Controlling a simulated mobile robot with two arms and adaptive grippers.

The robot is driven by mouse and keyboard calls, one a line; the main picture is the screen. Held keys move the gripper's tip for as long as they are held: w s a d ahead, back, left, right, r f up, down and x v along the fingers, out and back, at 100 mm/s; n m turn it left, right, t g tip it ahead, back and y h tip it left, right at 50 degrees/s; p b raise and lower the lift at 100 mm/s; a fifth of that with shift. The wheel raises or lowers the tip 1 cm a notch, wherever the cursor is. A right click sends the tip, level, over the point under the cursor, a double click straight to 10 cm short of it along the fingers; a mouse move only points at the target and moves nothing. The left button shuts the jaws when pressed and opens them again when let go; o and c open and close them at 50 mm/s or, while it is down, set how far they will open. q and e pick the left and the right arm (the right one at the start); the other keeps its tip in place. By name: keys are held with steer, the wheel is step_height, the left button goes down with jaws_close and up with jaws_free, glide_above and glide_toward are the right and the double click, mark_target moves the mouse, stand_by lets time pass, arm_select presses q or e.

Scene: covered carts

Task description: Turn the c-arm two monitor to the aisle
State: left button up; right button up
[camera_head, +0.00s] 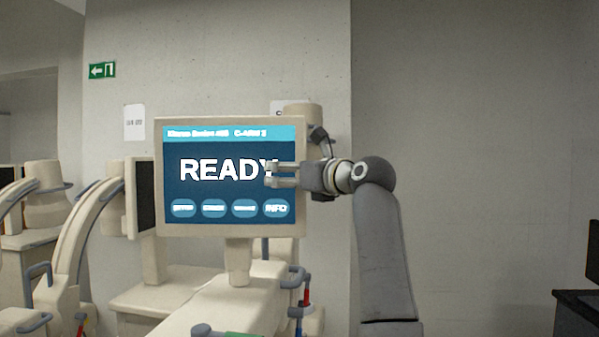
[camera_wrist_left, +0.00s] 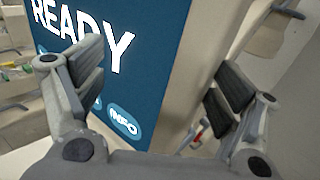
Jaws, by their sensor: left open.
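The c-arm two monitor (camera_head: 222,210) stands upright in the head view, its blue screen reading READY and C-ARM 2 and facing me. My left gripper (camera_head: 271,174) is in front of the screen's right part, fingers pointing left, overlapping the last letter of READY. In the left wrist view, the open, empty gripper (camera_wrist_left: 157,84) has one finger over the screen and the other past the monitor's beige right edge (camera_wrist_left: 186,75). I cannot tell whether either finger touches the monitor. My right gripper is not in view.
A beige c-arm cart (camera_head: 215,305) with grey handles is below the monitor. Another monitor (camera_head: 139,198), seen nearly edge-on, and a curved c-arm (camera_head: 85,220) stand at left. A dark piece of furniture (camera_head: 577,312) is at far right. Bare wall fills the right side.

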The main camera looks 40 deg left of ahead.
arm_select(q)
steer(key=shift+w+a+f, duration=0.1)
steer(key=shift+f, duration=0.05)
stand_by(0.3)
steer(key=shift+d+f, duration=0.1)
steer(key=shift+d, duration=0.5)
steer(key=v, duration=1)
steer(key=shift+s+d, duration=0.2)
steer(key=shift+d, duration=0.15)
